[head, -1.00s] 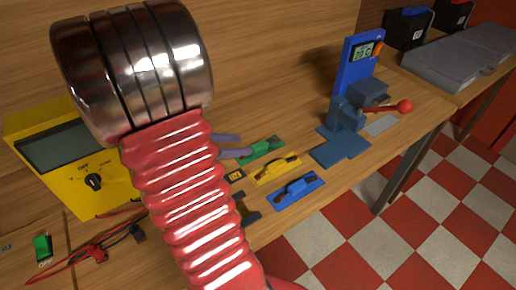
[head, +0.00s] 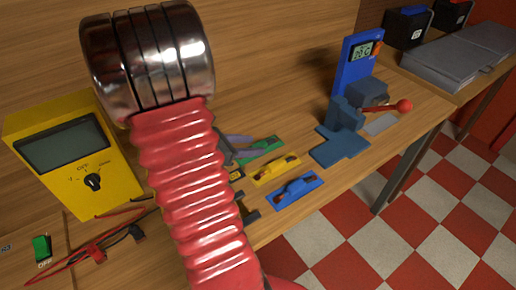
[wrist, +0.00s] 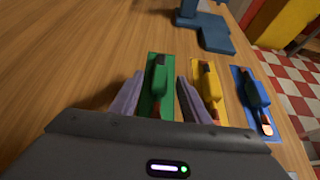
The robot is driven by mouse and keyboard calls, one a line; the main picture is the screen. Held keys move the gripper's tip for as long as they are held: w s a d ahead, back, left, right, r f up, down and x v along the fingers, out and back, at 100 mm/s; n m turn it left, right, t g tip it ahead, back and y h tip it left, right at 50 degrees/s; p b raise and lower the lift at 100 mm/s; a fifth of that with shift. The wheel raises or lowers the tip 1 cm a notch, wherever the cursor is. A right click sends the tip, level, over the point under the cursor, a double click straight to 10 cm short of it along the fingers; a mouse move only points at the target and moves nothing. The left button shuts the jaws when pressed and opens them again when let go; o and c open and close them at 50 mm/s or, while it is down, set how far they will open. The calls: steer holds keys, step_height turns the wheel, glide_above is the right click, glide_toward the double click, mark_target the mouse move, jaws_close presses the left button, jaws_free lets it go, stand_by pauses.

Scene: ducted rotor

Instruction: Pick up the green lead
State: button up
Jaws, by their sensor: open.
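The green lead (wrist: 157,77) lies on a green plate (wrist: 148,99) on the wooden bench. In the wrist view it sits between the two purple-grey fingers of my gripper (wrist: 154,98), which are apart on either side of it. The near end of the lead is partly hidden by the gripper body. In the head view the green lead (head: 270,141) shows just past the fingertips of my gripper (head: 244,147), and my red arm covers much of the hand.
A yellow lead (head: 280,165) and a blue lead (head: 298,187) lie beside the green one on matching plates, close to the right finger. A blue vise-like device (head: 343,130) stands farther right. A yellow multimeter (head: 80,155) is at left. The bench edge is nearby.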

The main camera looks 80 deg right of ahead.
steer(key=shift+x, duration=0.85)
steer(key=shift+c, duration=0.2)
jaws_close()
